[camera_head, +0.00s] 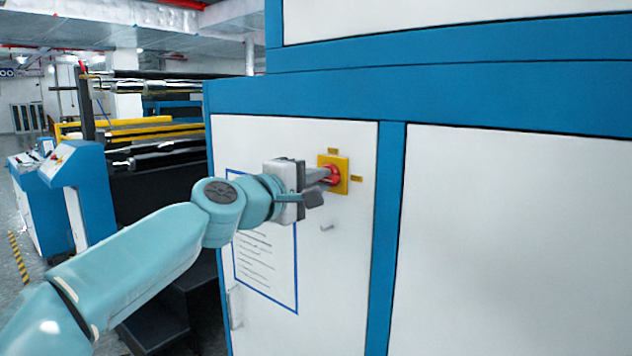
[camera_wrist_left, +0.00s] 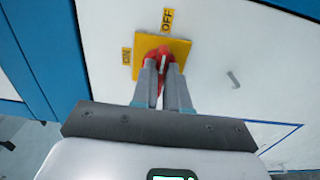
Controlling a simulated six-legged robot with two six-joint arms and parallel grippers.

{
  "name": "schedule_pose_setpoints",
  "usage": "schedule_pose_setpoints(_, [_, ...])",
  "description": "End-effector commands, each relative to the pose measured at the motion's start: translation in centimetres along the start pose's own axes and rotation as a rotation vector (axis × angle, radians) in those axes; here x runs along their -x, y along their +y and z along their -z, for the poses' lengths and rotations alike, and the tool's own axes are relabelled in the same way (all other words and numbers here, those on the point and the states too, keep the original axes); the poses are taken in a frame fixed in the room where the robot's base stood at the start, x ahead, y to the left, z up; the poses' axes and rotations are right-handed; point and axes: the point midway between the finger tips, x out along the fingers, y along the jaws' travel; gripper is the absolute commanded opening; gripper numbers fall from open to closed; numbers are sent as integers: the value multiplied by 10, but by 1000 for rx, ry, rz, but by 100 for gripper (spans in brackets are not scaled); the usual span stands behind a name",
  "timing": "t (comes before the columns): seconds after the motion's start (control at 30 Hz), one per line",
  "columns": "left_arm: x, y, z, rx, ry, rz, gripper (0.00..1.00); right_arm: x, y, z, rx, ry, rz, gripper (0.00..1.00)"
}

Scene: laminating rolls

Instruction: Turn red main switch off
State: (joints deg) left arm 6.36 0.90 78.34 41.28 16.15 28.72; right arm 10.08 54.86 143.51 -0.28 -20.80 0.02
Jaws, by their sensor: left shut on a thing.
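The red main switch (camera_head: 333,175) is a round red knob on a yellow square plate (camera_head: 342,163) on a white cabinet door. It also shows in the left wrist view (camera_wrist_left: 158,53), with a small white mark on it. There, an OFF label (camera_wrist_left: 167,20) is above the plate and an ON label (camera_wrist_left: 126,56) is at its left. My left gripper (camera_head: 322,180) reaches in from the left and is shut on the knob, one finger on each side. The fingers cover part of the knob, so I cannot tell exactly where it points. My right gripper is not in view.
The blue-framed white cabinet (camera_head: 391,240) fills the right side. A blue-bordered notice (camera_head: 265,268) and a small handle (camera_head: 326,227) are on the door. Roller machinery (camera_head: 160,150) and a blue console (camera_head: 85,190) stand at the left. The door face around the switch is flat.

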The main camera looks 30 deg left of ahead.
Motion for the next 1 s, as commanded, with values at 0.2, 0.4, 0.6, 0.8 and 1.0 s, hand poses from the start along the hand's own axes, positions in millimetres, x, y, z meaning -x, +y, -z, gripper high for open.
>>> schedule_pose_setpoints(0.2, [0,1,0,-4,0,-2,33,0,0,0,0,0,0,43])
schedule_pose_setpoints(0.4, [0,0,0,-1,0,-1,39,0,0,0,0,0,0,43])
schedule_pose_setpoints(0.6, [6,-1,0,0,0,0,39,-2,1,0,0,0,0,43])
schedule_pose_setpoints(0.8, [46,-1,1,-2,3,-4,39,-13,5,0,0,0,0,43])
schedule_pose_setpoints(1.0, [101,-1,1,-2,4,-5,39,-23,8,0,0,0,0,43])
